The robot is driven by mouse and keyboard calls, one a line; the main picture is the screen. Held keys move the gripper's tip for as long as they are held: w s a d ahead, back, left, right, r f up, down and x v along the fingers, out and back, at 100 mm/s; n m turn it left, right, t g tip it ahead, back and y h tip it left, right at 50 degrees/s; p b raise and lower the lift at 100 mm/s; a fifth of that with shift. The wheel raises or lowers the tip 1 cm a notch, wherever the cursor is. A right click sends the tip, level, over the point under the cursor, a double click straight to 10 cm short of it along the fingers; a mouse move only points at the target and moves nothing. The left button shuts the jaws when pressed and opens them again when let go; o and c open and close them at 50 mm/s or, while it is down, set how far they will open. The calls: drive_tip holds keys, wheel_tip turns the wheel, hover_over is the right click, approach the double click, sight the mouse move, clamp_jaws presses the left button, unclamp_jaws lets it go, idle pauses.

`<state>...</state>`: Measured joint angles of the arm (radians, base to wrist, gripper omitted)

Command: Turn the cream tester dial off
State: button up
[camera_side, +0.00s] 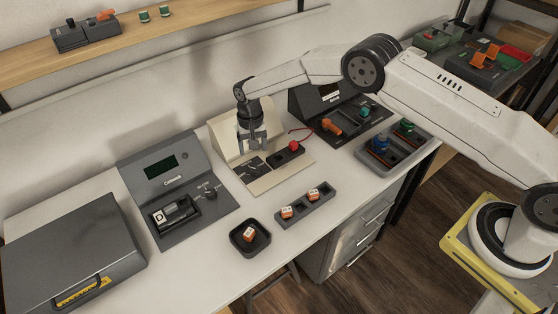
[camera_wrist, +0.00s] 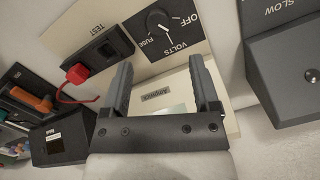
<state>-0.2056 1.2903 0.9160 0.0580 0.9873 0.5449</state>
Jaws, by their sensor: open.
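The cream tester (camera_side: 295,178) stands mid-bench with a sloped back panel. Its black dial (camera_wrist: 159,21) shows in the wrist view on a dark plate marked OFF, VOLTS and FUSE. The dial carries a white pointer mark; I cannot tell for certain which label it points to. My gripper (camera_side: 253,143) hangs over the tester, fingers downward. In the wrist view my gripper (camera_wrist: 161,66) is open and empty, its fingers apart from the dial. A red plug (camera_wrist: 76,73) with a red lead sits by the TEST slot.
A grey charger-like unit (camera_side: 168,166) with a knob stands left of the tester. A dark unit (camera_side: 318,98) and a grey tray (camera_side: 402,150) stand right. A small black tray (camera_side: 250,252) and a grey holder (camera_side: 283,221) with orange-white blocks lie in front.

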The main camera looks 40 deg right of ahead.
sight(255, 168)
drive_tip(key=shift+s+a+r+n+t, duration=0.2)
drive_tip(key=shift+s+a+n+t, duration=0.1)
drive_tip(key=shift+s+n, duration=0.35)
drive_tip(key=shift+w+f, duration=0.1)
drive_tip(key=shift+f, duration=3.8)
clamp_jaws()
